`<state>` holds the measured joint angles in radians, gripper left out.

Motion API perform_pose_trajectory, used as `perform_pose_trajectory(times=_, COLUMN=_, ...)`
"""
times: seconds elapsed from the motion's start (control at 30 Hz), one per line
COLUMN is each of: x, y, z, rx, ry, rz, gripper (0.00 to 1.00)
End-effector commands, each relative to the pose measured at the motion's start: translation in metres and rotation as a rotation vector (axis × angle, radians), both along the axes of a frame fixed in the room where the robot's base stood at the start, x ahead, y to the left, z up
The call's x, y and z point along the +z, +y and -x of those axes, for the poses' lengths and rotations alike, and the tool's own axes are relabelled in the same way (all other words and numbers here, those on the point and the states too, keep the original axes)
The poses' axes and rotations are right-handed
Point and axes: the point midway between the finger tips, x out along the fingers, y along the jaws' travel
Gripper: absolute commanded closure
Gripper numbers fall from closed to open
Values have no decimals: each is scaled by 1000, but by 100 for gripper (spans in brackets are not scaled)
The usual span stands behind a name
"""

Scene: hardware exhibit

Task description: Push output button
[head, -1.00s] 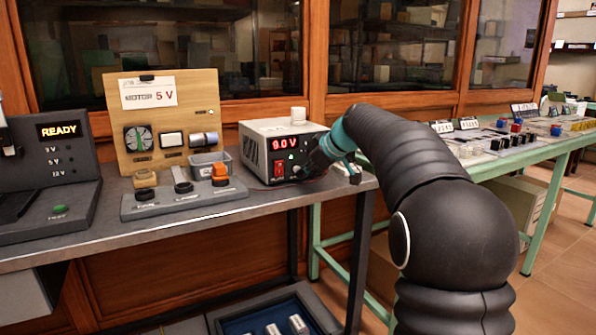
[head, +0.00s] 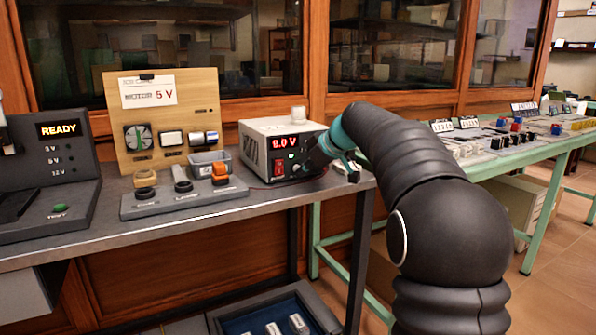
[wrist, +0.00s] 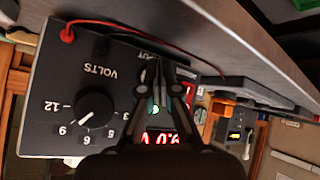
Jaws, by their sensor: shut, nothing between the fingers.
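The power supply (head: 260,152) is a pale box with a dark front, a red display (head: 285,143) reading about 9.0 V, and a red rocker switch (head: 278,168) at its lower left. My gripper (head: 297,170) is shut and empty just right of the rocker, in front of the panel. In the wrist view my gripper's fingertips (wrist: 157,66) lie over the partly covered OUTPUT label (wrist: 147,56). A green light (wrist: 154,108) shows between the finger links. Contact cannot be told.
The VOLTS knob (wrist: 97,109) and red terminal (wrist: 67,35) are on the same panel. Left of the supply stand a grey tray of parts (head: 190,206), a wooden board (head: 165,120) marked MOTOR 5 V and a READY console (head: 60,165). A bench with green legs (head: 540,158) is at right.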

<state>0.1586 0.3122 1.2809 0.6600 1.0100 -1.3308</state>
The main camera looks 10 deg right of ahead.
Motion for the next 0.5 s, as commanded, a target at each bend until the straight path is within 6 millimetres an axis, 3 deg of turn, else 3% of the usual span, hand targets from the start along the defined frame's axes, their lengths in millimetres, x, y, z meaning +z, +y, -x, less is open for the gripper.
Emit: perform_pose_trajectory(times=0.5, x=-1, y=-3, z=9, rx=-1, ry=-1, rz=0, gripper=100)
